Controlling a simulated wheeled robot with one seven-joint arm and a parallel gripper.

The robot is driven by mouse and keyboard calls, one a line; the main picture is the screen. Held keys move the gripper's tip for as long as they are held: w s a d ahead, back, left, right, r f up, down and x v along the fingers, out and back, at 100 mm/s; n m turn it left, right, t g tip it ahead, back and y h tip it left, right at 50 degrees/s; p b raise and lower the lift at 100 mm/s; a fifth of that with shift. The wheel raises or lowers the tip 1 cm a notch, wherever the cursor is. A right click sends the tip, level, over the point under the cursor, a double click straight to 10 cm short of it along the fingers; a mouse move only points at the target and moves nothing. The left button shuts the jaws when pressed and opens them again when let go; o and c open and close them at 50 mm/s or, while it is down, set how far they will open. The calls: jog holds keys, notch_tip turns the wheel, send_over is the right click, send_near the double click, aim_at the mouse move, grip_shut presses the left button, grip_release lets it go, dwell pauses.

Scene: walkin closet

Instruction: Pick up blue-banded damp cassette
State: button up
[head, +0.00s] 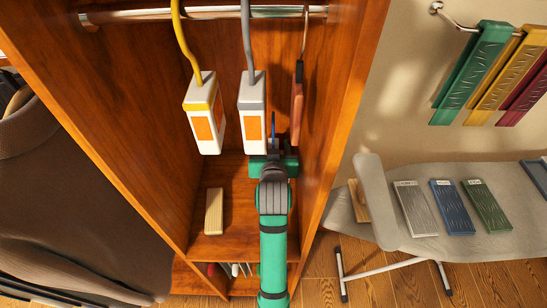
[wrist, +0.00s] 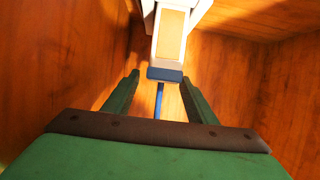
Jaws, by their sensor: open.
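The blue-banded damp cassette (wrist: 171,40) shows in the wrist view as a white body with an orange panel and a blue band at its near end. A thin blue stem (wrist: 159,100) runs from the band toward my gripper, between the two fingers. My gripper (wrist: 160,78) is open, with a green finger on each side of the stem; I see no contact. In the head view my gripper (head: 273,160) is inside the wooden wardrobe, low and right of centre. A blue strip (head: 273,126) shows just above it; my gripper and wrist hide the cassette body there.
A yellow-banded cassette (head: 205,125) and a grey-banded cassette (head: 252,105) hang from the rail (head: 150,15), the grey one close to my gripper. A reddish flat piece (head: 298,105) hangs at right. A wooden block (head: 214,211) stands on the shelf. The wardrobe's right wall (head: 340,110) is near.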

jog(key=shift+c, duration=0.7)
jog(key=shift+w, duration=0.1)
grip_shut()
